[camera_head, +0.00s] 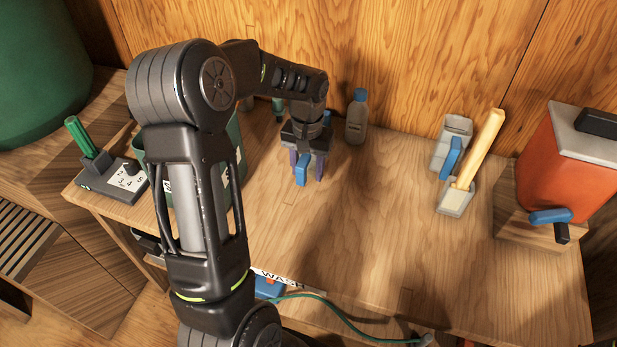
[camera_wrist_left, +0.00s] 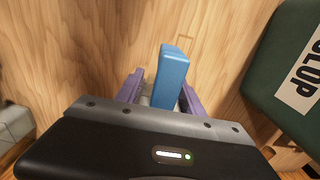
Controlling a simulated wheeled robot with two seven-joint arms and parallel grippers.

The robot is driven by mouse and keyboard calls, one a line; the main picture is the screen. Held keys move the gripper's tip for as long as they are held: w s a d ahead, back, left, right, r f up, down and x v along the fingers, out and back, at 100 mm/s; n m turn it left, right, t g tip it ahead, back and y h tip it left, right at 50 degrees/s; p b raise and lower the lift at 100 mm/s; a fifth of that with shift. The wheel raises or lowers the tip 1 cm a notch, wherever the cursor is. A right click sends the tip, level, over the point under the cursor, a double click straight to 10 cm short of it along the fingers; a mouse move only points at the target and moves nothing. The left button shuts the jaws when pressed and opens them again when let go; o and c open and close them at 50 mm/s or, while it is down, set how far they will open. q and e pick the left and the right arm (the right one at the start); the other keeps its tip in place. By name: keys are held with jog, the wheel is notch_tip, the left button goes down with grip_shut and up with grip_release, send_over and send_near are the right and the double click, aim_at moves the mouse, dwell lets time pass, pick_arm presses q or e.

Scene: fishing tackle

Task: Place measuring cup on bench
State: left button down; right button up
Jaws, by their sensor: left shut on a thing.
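My left gripper (camera_head: 307,172) is over the back middle of the wooden bench (camera_head: 330,220), its purple fingers pointing down. It is shut on a blue-handled thing, likely the measuring cup (camera_head: 301,174). In the left wrist view the blue handle (camera_wrist_left: 171,76) stands up between the purple fingers (camera_wrist_left: 160,95). The cup's body is mostly hidden by the gripper, with a little grey showing. I cannot tell whether it touches the bench. My right gripper is not in view.
A dark green container labelled SLOP (camera_wrist_left: 285,75) is beside the gripper. A bottle (camera_head: 356,118) stands close behind. A clear container with a blue handle (camera_head: 451,150), a wooden-handled tool (camera_head: 480,150) and an orange box (camera_head: 560,165) are to the right. The bench's middle is clear.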

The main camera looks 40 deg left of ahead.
pick_arm(q)
jog(key=shift+f, duration=1.85)
jog(key=shift+f, duration=0.1)
jog(key=c, duration=0.7)
grip_release()
notch_tip(320, 180, up, 12)
jog(key=shift+r, duration=0.15)
